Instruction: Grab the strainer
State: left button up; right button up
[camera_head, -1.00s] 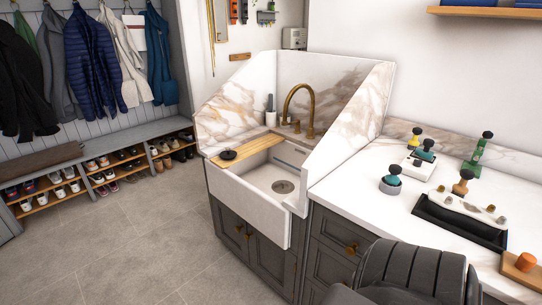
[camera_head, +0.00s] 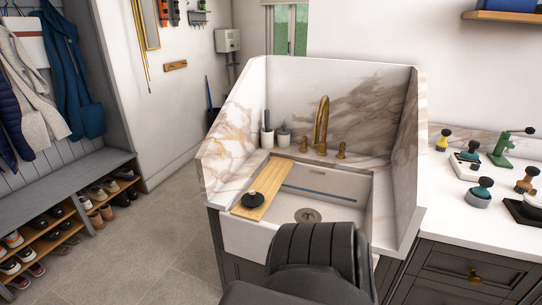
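A round grey metal strainer or drain fitting (camera_head: 308,215) sits in the floor of the white apron-front sink (camera_head: 245,238). A black round piece with a knob (camera_head: 252,199) rests on the slatted wooden board (camera_head: 277,183) across the left side of the sink. I cannot tell for sure which of these two is the strainer. Neither of my grippers is in view. A dark padded link of mine covers the sink's front right part.
A brass faucet (camera_head: 321,125) stands behind the sink, between marble splash walls. On the right counter (camera_head: 446,196) stand several knobbed tools, including a green press (camera_head: 503,146). A shoe bench (camera_head: 75,195) is at left. Grey floor (camera_head: 150,245) between is clear.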

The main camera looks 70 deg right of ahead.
aim_at(306, 216)
jog(key=i, duration=1.65)
jog(key=z, duration=3.65)
